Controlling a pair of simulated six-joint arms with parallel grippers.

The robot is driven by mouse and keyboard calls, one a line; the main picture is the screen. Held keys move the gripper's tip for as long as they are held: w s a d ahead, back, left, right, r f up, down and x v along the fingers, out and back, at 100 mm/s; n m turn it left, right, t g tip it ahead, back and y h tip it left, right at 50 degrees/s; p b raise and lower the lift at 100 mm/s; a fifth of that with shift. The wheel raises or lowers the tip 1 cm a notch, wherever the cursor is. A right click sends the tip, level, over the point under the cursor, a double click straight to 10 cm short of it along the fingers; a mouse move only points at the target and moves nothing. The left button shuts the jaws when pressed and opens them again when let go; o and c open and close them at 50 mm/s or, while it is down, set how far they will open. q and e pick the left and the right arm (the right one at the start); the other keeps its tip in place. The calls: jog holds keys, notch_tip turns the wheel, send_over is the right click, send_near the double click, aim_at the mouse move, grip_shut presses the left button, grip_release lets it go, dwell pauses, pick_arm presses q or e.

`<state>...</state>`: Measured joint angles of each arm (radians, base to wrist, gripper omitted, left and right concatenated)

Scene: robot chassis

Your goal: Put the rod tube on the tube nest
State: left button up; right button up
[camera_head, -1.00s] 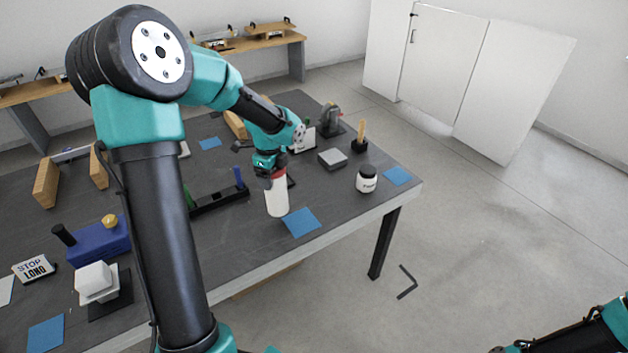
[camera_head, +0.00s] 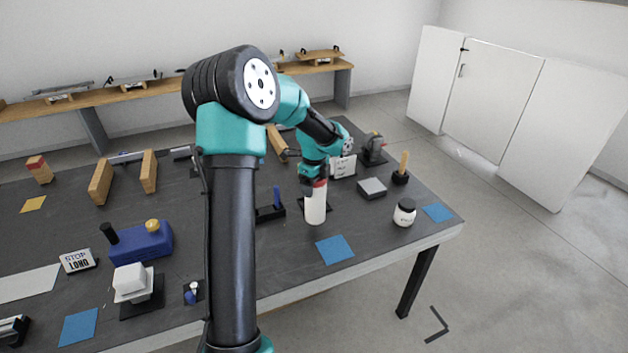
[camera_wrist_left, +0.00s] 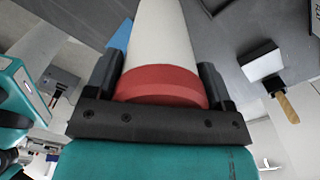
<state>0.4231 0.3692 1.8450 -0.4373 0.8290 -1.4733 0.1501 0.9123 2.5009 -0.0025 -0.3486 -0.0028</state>
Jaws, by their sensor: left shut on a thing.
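The rod tube (camera_head: 316,207), a white cylinder with a red end, hangs upright from my left gripper (camera_head: 313,181). The left wrist view shows my gripper's dark fingers (camera_wrist_left: 160,84) on both sides of the tube's red end (camera_wrist_left: 161,88), with the white body (camera_wrist_left: 160,38) beyond. I cannot tell whether the tube's lower end touches the table. A black stand with a blue post (camera_head: 277,197) lies just left of the tube; it may be the tube nest. My left arm hides its left part. My right gripper is out of view.
A blue square (camera_head: 335,250) lies in front of the tube. A white jar (camera_head: 404,213), a grey block (camera_head: 372,188) and a wooden-handled tool (camera_head: 402,168) stand to the right. A blue block (camera_head: 140,243) and white blocks (camera_head: 132,284) stand left of my arm.

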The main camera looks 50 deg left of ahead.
pick_arm(q)
jog(key=w+a+f, duration=0.1)
jog(key=w+a, duration=0.6)
jog(key=a, duration=0.1)
jog(key=shift+w+a, duration=0.25)
jog(key=shift+f, duration=1.85)
jog(key=o, duration=1.3)
notch_tip(320, 180, up, 12)
